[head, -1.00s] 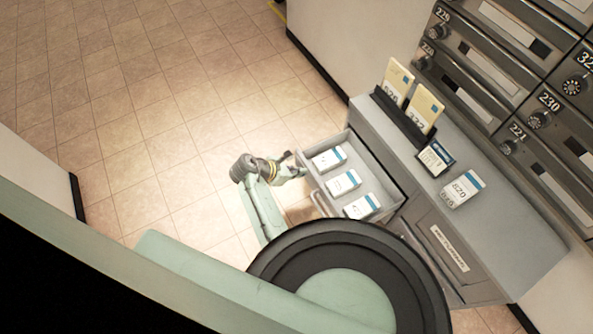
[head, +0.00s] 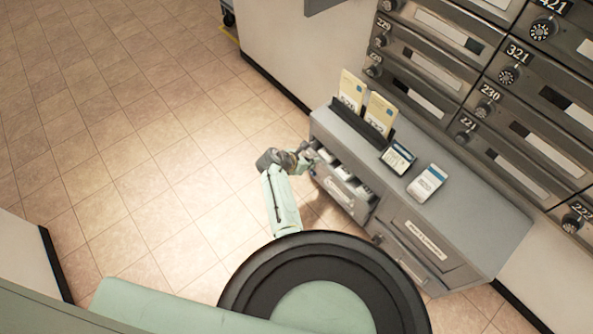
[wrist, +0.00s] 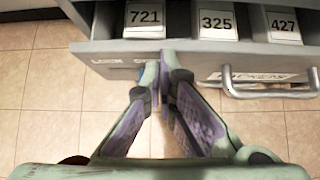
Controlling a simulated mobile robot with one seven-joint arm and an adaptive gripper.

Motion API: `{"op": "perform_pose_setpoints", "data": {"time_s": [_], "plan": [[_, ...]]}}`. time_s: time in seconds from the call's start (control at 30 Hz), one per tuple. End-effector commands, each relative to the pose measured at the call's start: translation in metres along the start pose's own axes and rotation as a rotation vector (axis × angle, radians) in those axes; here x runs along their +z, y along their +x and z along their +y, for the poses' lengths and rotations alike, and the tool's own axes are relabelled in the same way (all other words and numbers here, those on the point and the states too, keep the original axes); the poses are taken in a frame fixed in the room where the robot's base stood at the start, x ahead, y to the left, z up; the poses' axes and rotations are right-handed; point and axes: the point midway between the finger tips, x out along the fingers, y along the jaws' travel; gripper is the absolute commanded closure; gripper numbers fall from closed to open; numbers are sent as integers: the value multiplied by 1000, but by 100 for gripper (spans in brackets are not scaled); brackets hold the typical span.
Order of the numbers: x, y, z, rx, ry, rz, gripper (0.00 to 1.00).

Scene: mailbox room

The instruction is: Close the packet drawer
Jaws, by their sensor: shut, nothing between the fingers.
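The packet drawer (head: 343,193) is a grey drawer at the left end of the grey cabinet, pulled out a short way in the head view. In the wrist view its front (wrist: 205,58) with a metal handle (wrist: 268,86) crosses the top. White packets marked 721 (wrist: 145,18), 325 (wrist: 217,20) and 427 (wrist: 283,25) lie inside it. My gripper (wrist: 163,68) is shut and empty, its fingertips at the drawer front left of the handle. I cannot tell for sure whether they touch. My gripper also shows in the head view (head: 312,158) at the drawer's left end.
The cabinet top (head: 450,205) holds a card rack (head: 362,122), a small dark-framed sign (head: 398,157) and a white packet (head: 427,183). A closed labelled drawer (head: 425,240) is to the right. Mailboxes (head: 500,100) line the wall behind. The tiled floor at left is clear.

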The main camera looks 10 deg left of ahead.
Motion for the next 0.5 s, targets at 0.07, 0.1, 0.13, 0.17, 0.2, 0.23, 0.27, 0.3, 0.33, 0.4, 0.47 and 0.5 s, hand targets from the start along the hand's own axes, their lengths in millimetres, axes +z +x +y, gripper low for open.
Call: {"op": "perform_pose_setpoints", "data": {"time_s": [0.07, 0.1, 0.13, 0.17, 0.2, 0.23, 0.27, 0.3, 0.33, 0.4, 0.47, 0.5], "plan": [[10, 10, 0, -1, 3, 0, 100], [13, 14, 0, -1, 2, 1, 100], [16, 16, 0, -1, 2, 0, 100], [18, 19, 0, 0, 2, 0, 100], [21, 21, 0, 0, 1, 1, 100], [22, 23, 0, 0, 1, 1, 100], [24, 25, 0, 0, 1, 1, 100], [25, 26, 0, 0, 1, 0, 100], [27, 27, 0, 0, 2, 0, 100], [28, 28, 0, 0, 1, 0, 100], [29, 29, 0, 0, 1, 0, 100], [29, 29, 0, 0, 1, 0, 100]]}}
